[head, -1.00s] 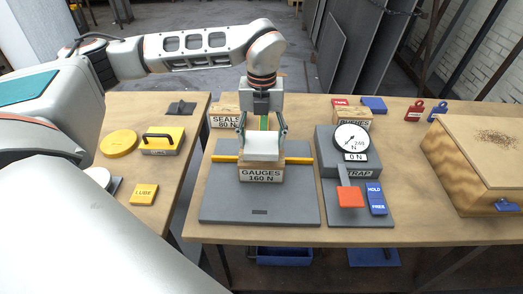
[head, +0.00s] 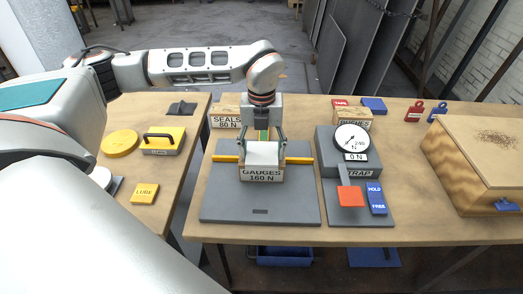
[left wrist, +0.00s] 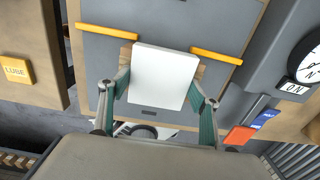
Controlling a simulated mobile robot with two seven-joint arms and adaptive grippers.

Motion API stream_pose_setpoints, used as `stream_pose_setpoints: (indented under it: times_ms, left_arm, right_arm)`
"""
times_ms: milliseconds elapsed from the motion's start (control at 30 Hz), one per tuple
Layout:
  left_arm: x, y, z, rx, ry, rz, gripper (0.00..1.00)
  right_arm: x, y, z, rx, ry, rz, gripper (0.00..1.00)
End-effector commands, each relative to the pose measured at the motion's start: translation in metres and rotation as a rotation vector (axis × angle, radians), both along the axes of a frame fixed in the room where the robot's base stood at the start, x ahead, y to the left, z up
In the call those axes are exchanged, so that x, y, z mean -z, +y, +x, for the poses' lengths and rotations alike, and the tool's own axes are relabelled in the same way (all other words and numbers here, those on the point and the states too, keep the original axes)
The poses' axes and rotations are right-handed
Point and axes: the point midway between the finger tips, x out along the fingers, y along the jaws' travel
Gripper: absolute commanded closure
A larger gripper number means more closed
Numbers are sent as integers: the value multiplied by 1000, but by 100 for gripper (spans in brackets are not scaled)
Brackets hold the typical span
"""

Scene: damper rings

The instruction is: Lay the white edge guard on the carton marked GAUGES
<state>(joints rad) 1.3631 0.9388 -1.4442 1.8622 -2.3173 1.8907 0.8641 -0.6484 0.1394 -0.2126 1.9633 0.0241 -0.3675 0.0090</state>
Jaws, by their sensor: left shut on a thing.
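The white edge guard (head: 263,152) is a pale block-like piece between the fingers of my left gripper (head: 263,156). The gripper is shut on it from both sides and points down. The guard is at the top of the carton marked GAUGES 160 N (head: 261,175); I cannot tell whether it touches the carton. In the left wrist view the guard (left wrist: 163,76) covers most of the carton, and only slivers of the carton (left wrist: 125,56) show at its sides. The carton stands on a grey plate (head: 225,205). My right gripper is not in view.
Yellow bars (head: 226,159) stick out on both sides of the carton. A SEALS carton (head: 225,122) stands behind it, and a dial gauge unit (head: 351,140) with a red pad (head: 350,197) is to the right. A wooden box (head: 480,165) is at far right.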

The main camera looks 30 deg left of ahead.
Motion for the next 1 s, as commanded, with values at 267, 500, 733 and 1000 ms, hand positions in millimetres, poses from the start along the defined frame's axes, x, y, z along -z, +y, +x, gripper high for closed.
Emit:
stream_pose_setpoints:
  times_ms: [267, 500, 733, 1000]
  left_arm:
    - [16, -2, -6, 8, 20, 3, 22]
    - [14, -1, -5, 7, 18, 3, 22]
    - [13, -1, -5, 5, 17, 3, 22]
    - [-15, -1, -3, 3, 11, 3, 22]
  right_arm:
    - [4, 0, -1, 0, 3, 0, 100]
    - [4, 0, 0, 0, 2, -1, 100]
    - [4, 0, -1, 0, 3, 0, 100]
    - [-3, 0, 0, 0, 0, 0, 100]
